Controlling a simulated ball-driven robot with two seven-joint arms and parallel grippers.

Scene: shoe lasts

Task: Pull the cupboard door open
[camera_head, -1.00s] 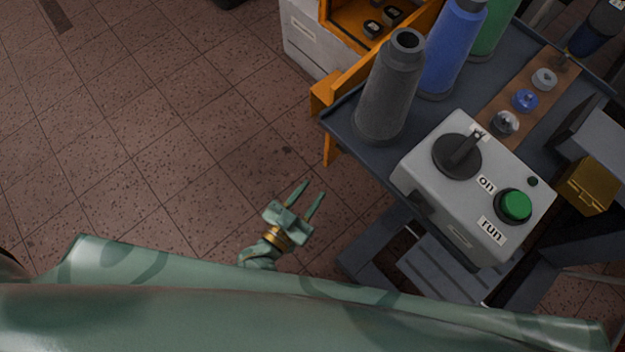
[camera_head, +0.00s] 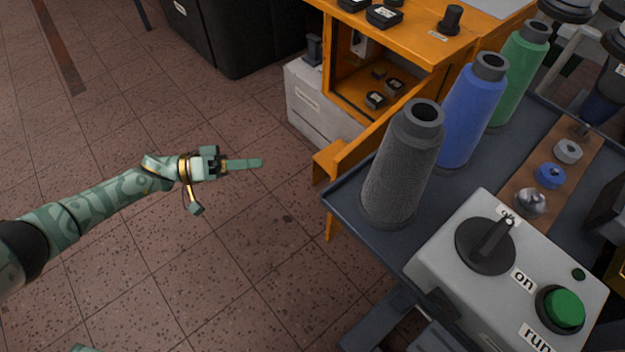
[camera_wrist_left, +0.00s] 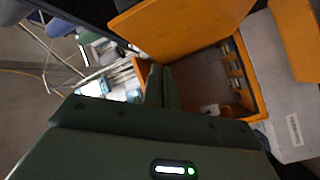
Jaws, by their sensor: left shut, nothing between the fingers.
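The orange cupboard (camera_head: 420,45) stands at the top of the head view, its compartment uncovered. An orange panel (camera_head: 355,147), which looks like its door, juts out from the front toward me, so the door appears to stand open. The dark table and grey cone hide part of it. In the left wrist view the panel (camera_wrist_left: 185,25) shows beside the brown interior (camera_wrist_left: 205,78). My left gripper (camera_head: 261,163) is shut and empty, left of the panel with a visible gap, pointing right. Its fingers (camera_wrist_left: 163,84) lie together in the wrist view. My right gripper is out of view.
A dark table (camera_head: 340,200) at right carries grey (camera_head: 400,165), blue (camera_head: 468,115) and green (camera_head: 518,75) cones and a grey control box (camera_head: 450,240). A pale cabinet (camera_head: 315,105) and black bin (camera_head: 235,35) stand behind. The floor at left is clear.

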